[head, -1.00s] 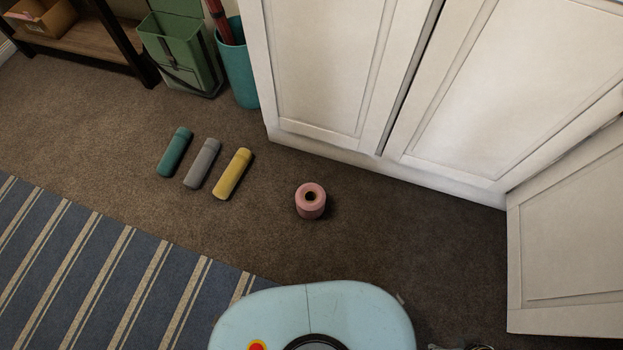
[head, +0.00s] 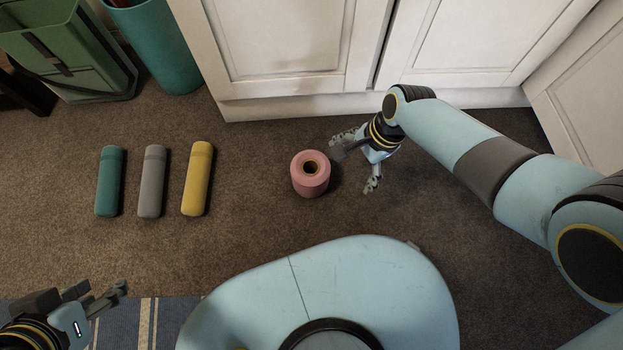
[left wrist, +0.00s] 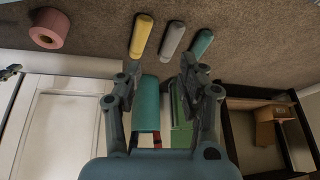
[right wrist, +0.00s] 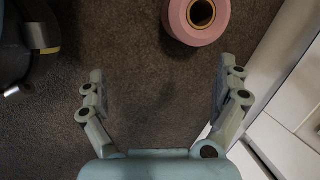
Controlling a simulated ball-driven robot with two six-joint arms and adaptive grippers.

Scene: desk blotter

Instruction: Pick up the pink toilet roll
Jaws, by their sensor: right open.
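The pink toilet roll (head: 310,185) stands upright on the brown carpet, its dark core hole facing up. My right gripper (head: 352,163) is open and empty, just to the right of the roll and apart from it. In the right wrist view the roll (right wrist: 179,33) is beyond the fingertips, nearer the right finger, and cut off by the top edge. My left gripper (head: 98,294) is at the lower left of the head view, far from the roll. In the left wrist view its fingers (left wrist: 160,72) are spread with nothing held; the roll (left wrist: 48,38) is at the upper left.
Green (head: 110,190), grey (head: 152,190) and yellow (head: 197,185) cylinders lie left of the roll. White cabinets (head: 290,50) stand behind it. A teal bin (head: 165,50) and a green container (head: 85,60) are at the upper left. A striped rug (head: 150,315) lies lower left.

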